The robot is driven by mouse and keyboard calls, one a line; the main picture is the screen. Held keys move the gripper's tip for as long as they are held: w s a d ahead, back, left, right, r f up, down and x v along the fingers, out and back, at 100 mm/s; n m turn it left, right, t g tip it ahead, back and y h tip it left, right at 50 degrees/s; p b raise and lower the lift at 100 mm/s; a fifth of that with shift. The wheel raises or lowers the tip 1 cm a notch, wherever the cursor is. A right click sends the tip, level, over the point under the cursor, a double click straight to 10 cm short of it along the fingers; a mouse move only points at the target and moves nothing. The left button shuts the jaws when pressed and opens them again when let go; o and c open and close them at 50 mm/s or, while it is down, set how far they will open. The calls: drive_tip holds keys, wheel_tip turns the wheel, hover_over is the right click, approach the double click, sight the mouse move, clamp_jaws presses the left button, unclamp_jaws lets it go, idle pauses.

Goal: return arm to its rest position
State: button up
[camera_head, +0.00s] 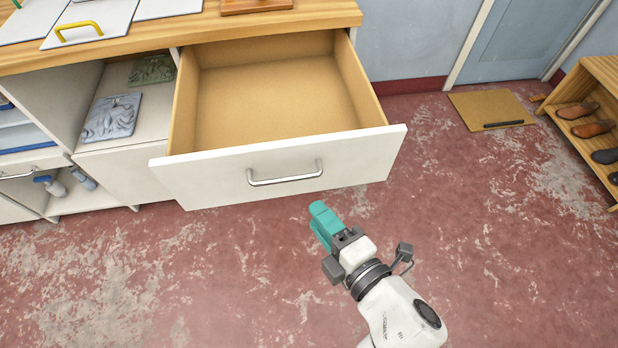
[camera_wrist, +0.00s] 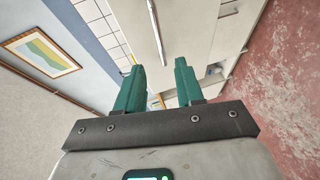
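My gripper (camera_head: 324,224) has teal fingers and is in front of the open drawer, below and right of its handle in the head view. In the wrist view, the two fingers of my gripper (camera_wrist: 158,85) stand apart with a clear gap and nothing held between them. My white arm reaches in from the bottom right of the head view. The drawer (camera_head: 180,180) is pulled out, and its inside looks empty. Its metal handle (camera_head: 284,175) is apart from the fingers in the head view.
A wooden-topped counter (camera_head: 230,22) holds the drawer. Open shelves (camera_head: 110,152) are at the left. A shoe rack (camera_head: 598,68) stands at the far right, near a brown mat (camera_head: 480,108). The red floor around my arm is clear. A framed picture (camera_wrist: 40,52) shows in the wrist view.

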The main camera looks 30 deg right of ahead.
drive_tip(key=s+d+f+m+g+h+p, duration=0.1)
drive_tip(key=d+f+m+g+h+p, duration=0.15)
drive_tip(key=d+m, duration=0.3)
drive_tip(key=s+d+f+m+g+h+p, duration=0.1)
drive_tip(key=d+f+m+g+h, duration=0.1)
drive_tip(key=d+m+g, duration=0.3)
drive_tip(key=s+d+f+m+g+y+p, duration=0.1)
drive_tip(key=s+m+g+p, duration=0.1)
drive_tip(key=s+m+g, duration=0.1)
drive_tip(key=s+d+f+m+g+y+p, duration=0.1)
drive_tip(key=s+m+g, duration=0.3)
drive_tip(key=s, duration=0.4)
drive_tip(key=shift+d+f+m+y+p, duration=0.3)
drive_tip(key=shift+m+y+p, duration=0.15)
drive_tip(key=shift+m+p, duration=0.1)
